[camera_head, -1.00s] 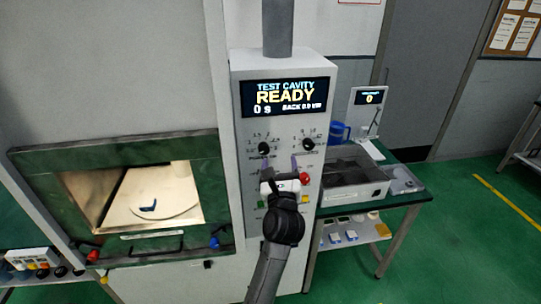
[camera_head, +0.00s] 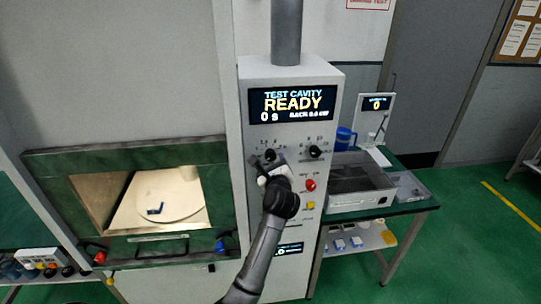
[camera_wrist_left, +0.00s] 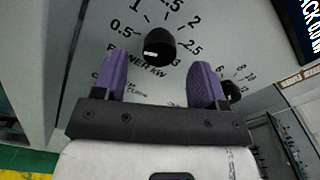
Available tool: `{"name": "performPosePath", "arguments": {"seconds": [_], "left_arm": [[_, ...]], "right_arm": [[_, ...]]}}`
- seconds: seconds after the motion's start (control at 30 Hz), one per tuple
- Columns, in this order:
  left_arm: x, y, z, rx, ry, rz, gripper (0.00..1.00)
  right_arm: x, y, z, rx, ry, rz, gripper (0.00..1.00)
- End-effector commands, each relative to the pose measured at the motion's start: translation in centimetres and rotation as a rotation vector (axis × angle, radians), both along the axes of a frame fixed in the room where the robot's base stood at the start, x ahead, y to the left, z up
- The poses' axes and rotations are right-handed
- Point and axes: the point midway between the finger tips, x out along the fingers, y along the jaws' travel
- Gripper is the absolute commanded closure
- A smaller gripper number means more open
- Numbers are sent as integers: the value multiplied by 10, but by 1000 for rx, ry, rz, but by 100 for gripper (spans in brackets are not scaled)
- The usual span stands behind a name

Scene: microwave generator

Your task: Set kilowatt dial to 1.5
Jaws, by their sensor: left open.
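The kilowatt dial is a round black knob (camera_wrist_left: 160,47) with a white pointer mark, on a printed POWER kW scale, in the left wrist view. Its mark points to the lower left, below the 0.5 label. In the head view the kilowatt dial (camera_head: 270,155) is the left of two black knobs under the display and is partly covered by my gripper. My left gripper (camera_head: 262,163) is at this dial. Its purple fingers (camera_wrist_left: 157,80) are open, one on each side of and below the knob in the wrist view; contact cannot be told. My right gripper is out of view.
A second black knob (camera_head: 315,151) is close to the right. A red button (camera_head: 310,185) and a yellow button (camera_head: 310,205) are lower on the panel. The display (camera_head: 292,104) reads READY and 0 s. The green-framed cavity (camera_head: 150,205) is at left.

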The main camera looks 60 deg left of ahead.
Motion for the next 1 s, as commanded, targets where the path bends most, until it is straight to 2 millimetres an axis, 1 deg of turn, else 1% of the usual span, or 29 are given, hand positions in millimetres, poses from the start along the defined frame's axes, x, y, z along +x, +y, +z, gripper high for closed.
{"name": "performPosePath", "arguments": {"seconds": [0.03, 0.1, 0.3, 0.5, 0.77, 1.0], "left_arm": [[3, 8, 1, 2, 2, 0, 34], [7, 16, 1, 1, 1, 0, 34], [14, 33, 0, 1, 1, -1, 34], [17, 39, 0, 1, 1, -1, 34], [17, 39, 0, 1, 1, -1, 34], [17, 39, 0, 1, 1, -1, 56]], "right_arm": [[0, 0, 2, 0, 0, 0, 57], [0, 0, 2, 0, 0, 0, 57], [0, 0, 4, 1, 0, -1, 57], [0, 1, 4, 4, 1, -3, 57], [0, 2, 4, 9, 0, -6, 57], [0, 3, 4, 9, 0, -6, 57]]}}
